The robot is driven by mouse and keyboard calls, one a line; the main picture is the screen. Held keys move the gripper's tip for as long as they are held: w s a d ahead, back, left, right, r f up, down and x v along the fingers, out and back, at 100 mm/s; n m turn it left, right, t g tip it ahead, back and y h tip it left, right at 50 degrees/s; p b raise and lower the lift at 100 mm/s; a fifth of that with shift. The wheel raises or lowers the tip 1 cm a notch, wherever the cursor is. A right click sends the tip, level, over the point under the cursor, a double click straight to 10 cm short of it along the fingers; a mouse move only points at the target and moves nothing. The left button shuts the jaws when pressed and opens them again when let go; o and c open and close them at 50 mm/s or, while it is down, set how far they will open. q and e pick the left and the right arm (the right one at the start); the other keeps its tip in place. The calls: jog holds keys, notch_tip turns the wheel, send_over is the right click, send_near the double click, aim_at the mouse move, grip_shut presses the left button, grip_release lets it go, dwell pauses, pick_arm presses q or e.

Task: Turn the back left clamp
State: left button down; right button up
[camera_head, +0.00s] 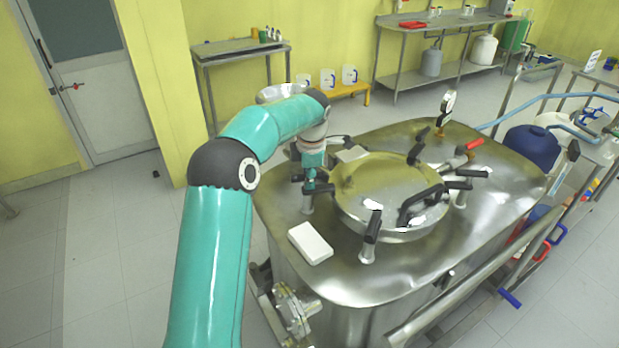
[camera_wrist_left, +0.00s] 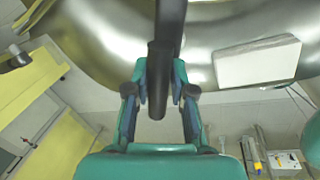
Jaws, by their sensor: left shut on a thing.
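The steel reactor (camera_head: 360,285) carries a round hatch lid (camera_head: 385,190) with several black-handled clamps around its rim. The back left clamp (camera_head: 307,204) stands at the lid's left side, its upper part largely hidden by my left gripper (camera_head: 312,172). In the left wrist view, my left gripper (camera_wrist_left: 160,88) has its two fingers on either side of the clamp's dark handle (camera_wrist_left: 158,105), shut on it. The handle's tip sticks out between the fingers. My right gripper is in neither view.
A white block (camera_head: 310,243) lies on the reactor top left of the lid; a white block also shows in the left wrist view (camera_wrist_left: 257,62). The front clamp (camera_head: 371,232) stands near the lid's front edge. A gauge (camera_head: 447,105) rises at the back.

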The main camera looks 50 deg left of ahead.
pick_arm(q)
jog(key=c, duration=1)
grip_release()
jog(key=shift+w+a+r, duration=0.1)
jog(key=shift+r, duration=0.05)
jog(key=shift+c, duration=0.2)
jog(key=shift+o, duration=0.2)
notch_tip(320, 180, up, 12)
jog(key=s+d, duration=0.1)
jog(key=d, duration=0.1)
jog(key=shift+s+f, duration=0.15)
jog(key=shift+f, duration=0.05)
jog(key=shift+f, duration=0.1)
